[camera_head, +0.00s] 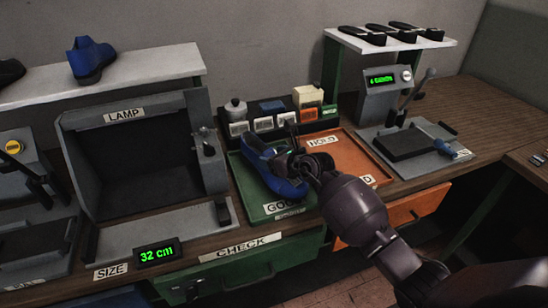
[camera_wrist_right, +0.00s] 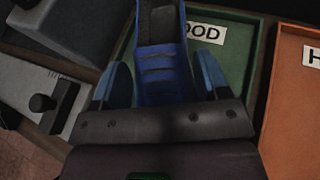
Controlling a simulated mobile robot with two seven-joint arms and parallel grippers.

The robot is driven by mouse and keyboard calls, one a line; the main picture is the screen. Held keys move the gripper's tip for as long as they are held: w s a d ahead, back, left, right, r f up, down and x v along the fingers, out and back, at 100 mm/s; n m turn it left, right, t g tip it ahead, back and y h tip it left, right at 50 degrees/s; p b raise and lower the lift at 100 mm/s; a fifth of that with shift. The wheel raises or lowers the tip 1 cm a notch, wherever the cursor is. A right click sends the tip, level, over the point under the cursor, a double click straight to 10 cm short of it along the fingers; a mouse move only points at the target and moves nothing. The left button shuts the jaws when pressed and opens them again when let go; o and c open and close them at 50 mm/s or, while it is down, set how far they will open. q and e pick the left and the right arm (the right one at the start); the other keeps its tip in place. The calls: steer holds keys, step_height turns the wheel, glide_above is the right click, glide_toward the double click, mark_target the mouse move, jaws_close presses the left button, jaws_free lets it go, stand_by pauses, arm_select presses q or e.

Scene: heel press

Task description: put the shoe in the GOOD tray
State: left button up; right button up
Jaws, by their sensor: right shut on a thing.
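A blue shoe with a dark sole (camera_head: 262,165) is over the green GOOD tray (camera_head: 247,198) in the head view. My right gripper (camera_head: 296,165) is shut on the shoe, its arm coming in from the lower right. In the right wrist view the shoe (camera_wrist_right: 160,65) sits between the two blue fingers of the right gripper (camera_wrist_right: 165,88). The green tray (camera_wrist_right: 235,65) lies beneath and around it there. I cannot tell whether the shoe touches the tray floor. My left gripper is not in view.
The orange HOLD tray (camera_head: 352,158) adjoins the green tray on the right. The LAMP box (camera_head: 140,150) stands to the left, and a lever press (camera_head: 385,105) stands to the right. Another blue shoe (camera_head: 90,60) rests on the left shelf. Small containers (camera_head: 265,118) line the back.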

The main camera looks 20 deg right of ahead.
steer(key=shift+f, duration=0.45)
stand_by(0.5)
steer(key=o, duration=1.7)
steer(key=shift+s, duration=0.15)
steer(key=v, duration=0.9)
steer(key=shift+d+r, duration=0.1)
steer(key=shift+d, duration=0.05)
steer(key=shift+s+d+r, duration=0.25)
steer(key=shift+s+r, duration=0.05)
steer(key=shift+s, duration=0.3)
